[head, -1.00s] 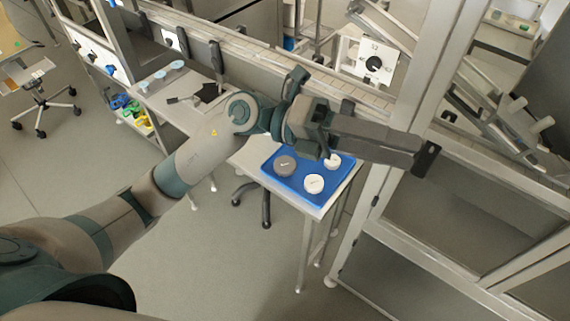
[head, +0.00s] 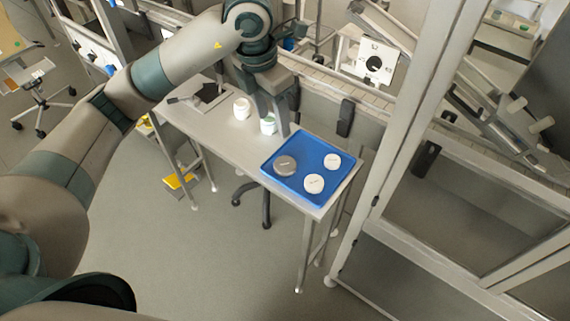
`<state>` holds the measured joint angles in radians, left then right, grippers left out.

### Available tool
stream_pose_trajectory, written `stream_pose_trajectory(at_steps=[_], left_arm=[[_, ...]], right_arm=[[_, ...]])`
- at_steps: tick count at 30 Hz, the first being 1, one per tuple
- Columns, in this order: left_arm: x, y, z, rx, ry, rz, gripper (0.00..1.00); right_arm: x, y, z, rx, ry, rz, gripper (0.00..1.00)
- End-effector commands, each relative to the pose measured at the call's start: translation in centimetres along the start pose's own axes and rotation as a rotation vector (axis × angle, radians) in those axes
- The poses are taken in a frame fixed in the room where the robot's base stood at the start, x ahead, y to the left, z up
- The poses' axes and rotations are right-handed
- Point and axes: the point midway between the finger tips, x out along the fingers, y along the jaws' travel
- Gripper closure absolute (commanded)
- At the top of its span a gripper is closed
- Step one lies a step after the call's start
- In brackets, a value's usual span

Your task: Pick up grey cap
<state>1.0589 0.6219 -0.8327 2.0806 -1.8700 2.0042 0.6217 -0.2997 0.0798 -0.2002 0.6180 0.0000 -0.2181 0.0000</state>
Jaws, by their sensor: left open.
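The grey cap (head: 285,166) lies on the left part of a blue tray (head: 290,189) at the right end of the table. Two white caps lie on the same tray: one (head: 314,184) in front and one (head: 332,161) at the right. My left gripper (head: 277,130) is open and points down over the table, up and left of the tray and apart from the grey cap. A white jar (head: 268,125) with a greenish inside shows beside its fingers, partly hidden by them. I cannot tell whether the fingers touch it. My right gripper is not in view.
Another white jar (head: 242,109) stands on the table (head: 215,128) to the left. A dark flat object (head: 208,96) lies at the table's far left. A conveyor (head: 375,113) runs behind the table. A metal frame post (head: 425,95) rises to the right.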

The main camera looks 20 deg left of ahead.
Motion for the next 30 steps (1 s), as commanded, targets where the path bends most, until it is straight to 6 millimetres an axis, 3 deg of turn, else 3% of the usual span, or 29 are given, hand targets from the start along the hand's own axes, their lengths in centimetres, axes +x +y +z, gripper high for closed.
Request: stream_pose_trajectory(at_steps=[8, 14, 30], left_arm=[[0.2, -0.1, 0.0, 0.001, 0.0, -0.004, 0.48], [1.7, -0.2, 0.0, 0.0, 0.001, -0.006, 0.48], [10.6, -0.2, 0.1, 0.001, 0.001, -0.007, 0.48]], right_arm=[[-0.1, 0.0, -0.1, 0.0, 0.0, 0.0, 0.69], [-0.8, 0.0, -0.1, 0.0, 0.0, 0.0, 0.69], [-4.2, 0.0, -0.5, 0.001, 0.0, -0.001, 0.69]])
